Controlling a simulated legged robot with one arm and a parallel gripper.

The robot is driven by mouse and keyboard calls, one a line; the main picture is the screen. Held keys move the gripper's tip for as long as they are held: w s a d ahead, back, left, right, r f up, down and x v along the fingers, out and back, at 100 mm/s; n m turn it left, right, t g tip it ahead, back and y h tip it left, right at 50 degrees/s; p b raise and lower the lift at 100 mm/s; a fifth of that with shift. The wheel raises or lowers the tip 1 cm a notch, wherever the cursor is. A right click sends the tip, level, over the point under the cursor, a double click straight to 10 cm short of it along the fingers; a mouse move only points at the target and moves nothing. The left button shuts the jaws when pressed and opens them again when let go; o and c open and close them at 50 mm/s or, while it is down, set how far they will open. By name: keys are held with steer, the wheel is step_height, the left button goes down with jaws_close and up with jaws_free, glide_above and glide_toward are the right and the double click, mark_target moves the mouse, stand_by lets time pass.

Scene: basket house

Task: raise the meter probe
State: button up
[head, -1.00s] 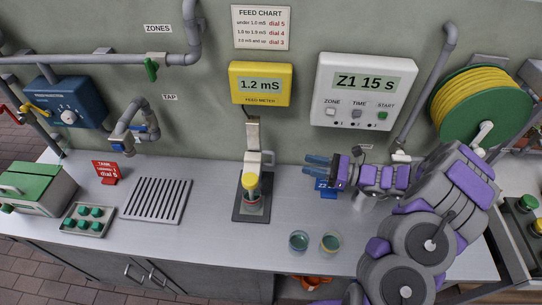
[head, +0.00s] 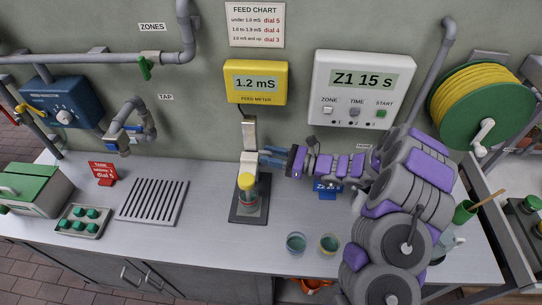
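The meter probe (head: 247,181) has a yellow cap and stands low on its stand, over a small cup on a dark base plate (head: 248,215). A pale column (head: 249,135) rises behind it, with a pale bracket (head: 252,160) on its right side. My gripper (head: 263,157) comes in from the right at bracket height, its blue-grey fingers apart. The fingertips are at or very near the bracket, and I cannot tell whether they touch it. The yellow feed meter (head: 256,83) on the wall reads 1.2 mS.
Two small cups of liquid (head: 296,242) (head: 328,244) stand front right of the stand. A blue sign (head: 327,190) stands below my arm. A drain grille (head: 152,200) and green-capped tray (head: 83,221) lie left. The counter just left of the stand is clear.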

steer(key=shift+c, duration=0.2)
steer(key=shift+a, duration=0.3)
steer(key=c, duration=0.5)
jaws_close()
